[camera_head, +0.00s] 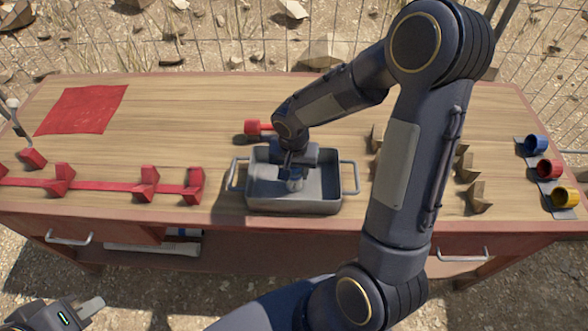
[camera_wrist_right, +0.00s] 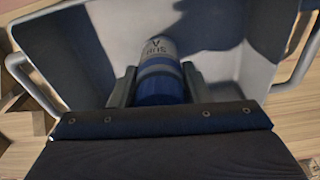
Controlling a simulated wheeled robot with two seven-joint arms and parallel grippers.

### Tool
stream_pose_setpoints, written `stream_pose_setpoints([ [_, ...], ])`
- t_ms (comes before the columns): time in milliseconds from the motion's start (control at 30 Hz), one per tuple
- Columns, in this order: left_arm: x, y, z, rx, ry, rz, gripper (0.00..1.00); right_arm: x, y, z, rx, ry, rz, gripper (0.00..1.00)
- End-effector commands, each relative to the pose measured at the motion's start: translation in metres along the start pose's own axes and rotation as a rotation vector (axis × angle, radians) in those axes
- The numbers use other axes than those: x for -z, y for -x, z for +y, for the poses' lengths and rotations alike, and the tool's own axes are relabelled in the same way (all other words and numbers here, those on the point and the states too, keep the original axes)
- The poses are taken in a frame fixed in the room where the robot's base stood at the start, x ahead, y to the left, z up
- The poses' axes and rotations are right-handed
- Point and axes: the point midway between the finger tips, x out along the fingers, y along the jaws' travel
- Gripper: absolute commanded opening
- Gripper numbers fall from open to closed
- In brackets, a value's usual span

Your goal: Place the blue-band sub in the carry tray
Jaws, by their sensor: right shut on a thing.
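The carry tray (camera_head: 330,192) is a grey metal box with a handle at each end, at the front middle of the table. My right gripper (camera_head: 292,176) reaches down into it. In the right wrist view the right gripper (camera_wrist_right: 158,85) is shut on the blue-band sub (camera_wrist_right: 160,78), a pale cylinder with dark lettering and a blue band. The sub is inside the tray's walls; I cannot tell whether it touches the floor. The tray also shows in the right wrist view (camera_wrist_right: 104,38). My left gripper (camera_head: 88,308) is at the lower left, off the table; its jaw opening is unclear.
A red rack (camera_head: 105,186) lies along the front left, with a red cloth (camera_head: 82,109) behind it. A red object (camera_head: 254,127) lies behind the tray. Several brown wedges (camera_head: 468,168) and blue, red and yellow rings (camera_head: 548,168) are on the right.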

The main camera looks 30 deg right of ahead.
Motion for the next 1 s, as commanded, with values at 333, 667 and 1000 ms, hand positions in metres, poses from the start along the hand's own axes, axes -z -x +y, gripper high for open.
stream_pose_setpoints([
  [333,0.0,-0.001,0.0,0.0,0.0,0.0,0.0,0.0,0.0,0.0,0.0,0.0,0.0,0.65],
  [667,0.002,0.004,0.002,0.0,0.0,0.0,0.0,0.002,0.019,-0.001,0.003,-0.001,0.005,0.65],
  [1000,0.002,0.004,0.002,0.0,0.0,0.0,0.0,0.001,0.092,-0.001,0.004,-0.001,0.005,0.65],
])
